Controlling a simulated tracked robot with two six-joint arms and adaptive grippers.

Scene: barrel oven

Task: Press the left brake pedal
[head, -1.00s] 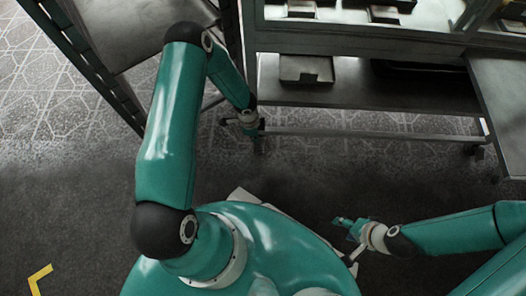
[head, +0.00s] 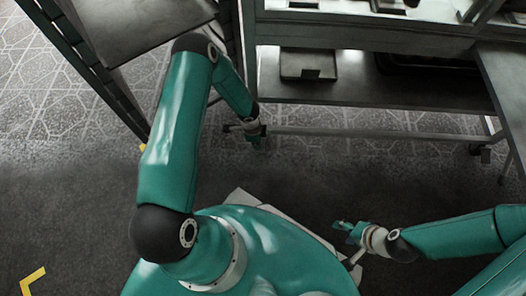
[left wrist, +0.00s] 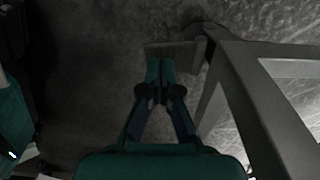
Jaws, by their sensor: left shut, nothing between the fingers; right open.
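A flat grey plate, apparently the left brake pedal (left wrist: 186,53), lies just beyond my left fingertips in the left wrist view, beside the foot of a grey frame. My left gripper (left wrist: 160,66) is shut and empty, its tips overlapping the near edge of the plate in the picture. I cannot tell whether they touch it. In the head view my left gripper (head: 256,141) is low at the left end of the cart's bottom bar, and it hides the pedal there. My right gripper (head: 344,228) is open, at the right of my base, away from the cart.
The metal cart (head: 370,92) stands ahead, with a dark tray (head: 308,64) on its lower shelf. A caster (head: 480,151) is at its right end. A tall rack (head: 150,25) stands close on the left. The floor (head: 340,175) between me and the cart is clear.

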